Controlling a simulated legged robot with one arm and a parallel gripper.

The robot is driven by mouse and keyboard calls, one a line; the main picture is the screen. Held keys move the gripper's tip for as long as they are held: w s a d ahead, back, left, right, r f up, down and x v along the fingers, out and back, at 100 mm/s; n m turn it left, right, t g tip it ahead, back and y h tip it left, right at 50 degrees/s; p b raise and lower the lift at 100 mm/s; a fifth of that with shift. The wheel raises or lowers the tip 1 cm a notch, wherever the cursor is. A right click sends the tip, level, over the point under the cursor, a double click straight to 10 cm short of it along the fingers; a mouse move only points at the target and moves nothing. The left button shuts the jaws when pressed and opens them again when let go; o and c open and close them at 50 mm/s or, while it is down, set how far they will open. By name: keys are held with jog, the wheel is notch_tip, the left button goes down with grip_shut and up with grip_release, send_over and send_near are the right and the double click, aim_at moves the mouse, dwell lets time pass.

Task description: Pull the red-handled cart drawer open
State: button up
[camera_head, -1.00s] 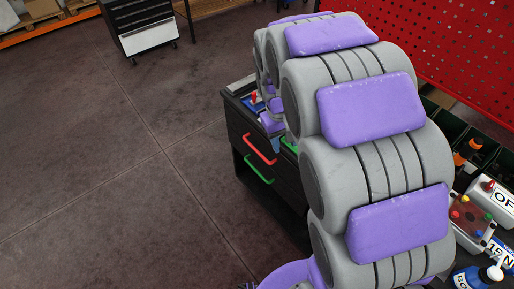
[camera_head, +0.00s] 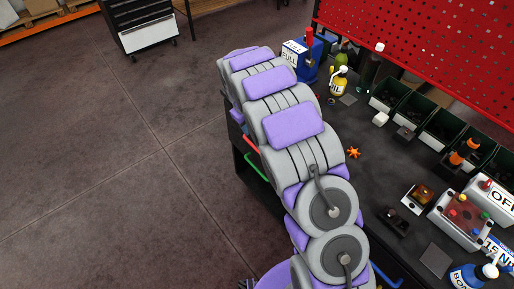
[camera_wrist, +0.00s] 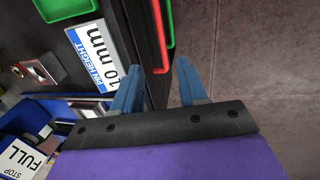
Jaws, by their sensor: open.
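The red handle (camera_wrist: 161,35) is a bar on the dark cart's drawer front, seen in the wrist view, where its lower end shows between my fingertips. My gripper (camera_wrist: 162,65) is open with two blue fingers, one on each side of the handle's line in the picture. I cannot tell whether either finger touches it. In the head view, a short part of the red handle (camera_head: 250,143) shows beside my arm on the dark cart (camera_head: 243,163). My arm hides the gripper and most of the drawer front there. How far the drawer stands out is unclear.
A green handle (camera_head: 257,172) sits below the red one. The bench top (camera_head: 338,185) on the right is crowded with bottles, green bins (camera_head: 440,128) and a control box. A "PIN HEIGHT 10 mm" sign (camera_wrist: 95,55) lies near my gripper. Floor on the left is clear.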

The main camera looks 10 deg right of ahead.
jog(key=d+f+b, duration=0.1)
jog(key=f, duration=0.4)
jog(key=w+f+b, duration=0.1)
jog(key=f, duration=0.5)
jog(key=d+f+b, duration=0.1)
jog(key=f, duration=0.4)
jog(key=shift+w+d+f, duration=0.25)
jog(key=shift+w+d, duration=0.05)
jog(key=shift+d, duration=0.05)
jog(key=shift+c, duration=0.3)
grip_shut()
